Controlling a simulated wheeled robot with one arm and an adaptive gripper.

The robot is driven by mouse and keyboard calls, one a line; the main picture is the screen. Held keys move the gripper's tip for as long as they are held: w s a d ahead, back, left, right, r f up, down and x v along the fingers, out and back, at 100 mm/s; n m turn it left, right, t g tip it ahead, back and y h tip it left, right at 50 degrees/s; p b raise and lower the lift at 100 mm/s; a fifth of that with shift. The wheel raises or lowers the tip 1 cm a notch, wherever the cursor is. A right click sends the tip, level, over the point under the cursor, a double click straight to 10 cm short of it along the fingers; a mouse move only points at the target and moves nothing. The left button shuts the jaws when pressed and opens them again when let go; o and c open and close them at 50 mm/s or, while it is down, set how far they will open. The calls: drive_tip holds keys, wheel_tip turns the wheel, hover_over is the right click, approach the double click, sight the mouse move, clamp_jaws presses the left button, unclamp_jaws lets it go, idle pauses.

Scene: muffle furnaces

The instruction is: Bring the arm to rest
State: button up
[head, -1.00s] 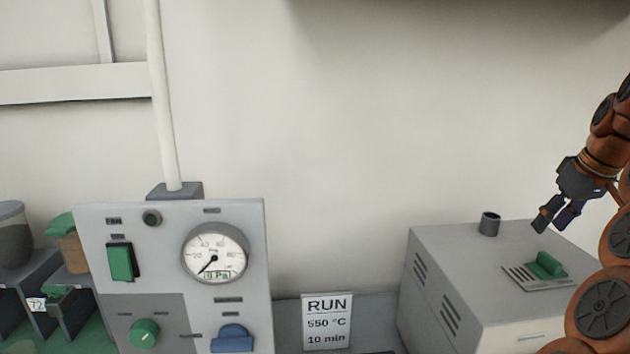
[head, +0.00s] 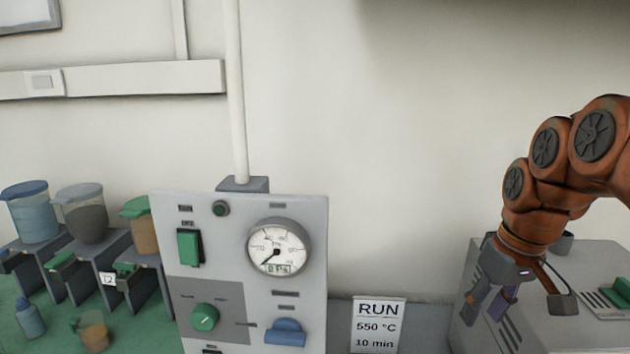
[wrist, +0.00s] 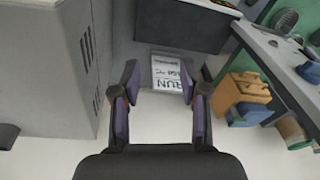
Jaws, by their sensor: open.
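My gripper (head: 482,305) is at the right in the head view, in front of the grey furnace box (head: 580,255), with its fingers pointing down. In the wrist view my gripper (wrist: 158,90) has its two fingers spread apart with nothing between them. My orange arm reaches in from the right edge. The green lever on the box top (head: 622,290) is at the right edge, partly cut off.
A control panel (head: 240,225) with a gauge stands left of centre. A RUN card (head: 378,325) stands between panel and box; it also shows in the wrist view (wrist: 170,75). Several jars (head: 85,213) stand on racks at the left.

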drive_tip(key=s+a+f+g, duration=0.1)
drive_tip(key=s+a+f, duration=0.2)
drive_tip(key=s+f, duration=0.2)
drive_tip(key=s+a+f+m+g, duration=0.1)
drive_tip(key=s+a+f, duration=0.2)
drive_tip(key=s+f, duration=0.2)
drive_tip(key=s+a+f+m+g+h, duration=0.1)
drive_tip(key=s+f, duration=0.4)
drive_tip(key=s, duration=0.5)
drive_tip(key=shift+s+a, duration=0.25)
drive_tip(key=shift+a, duration=0.65)
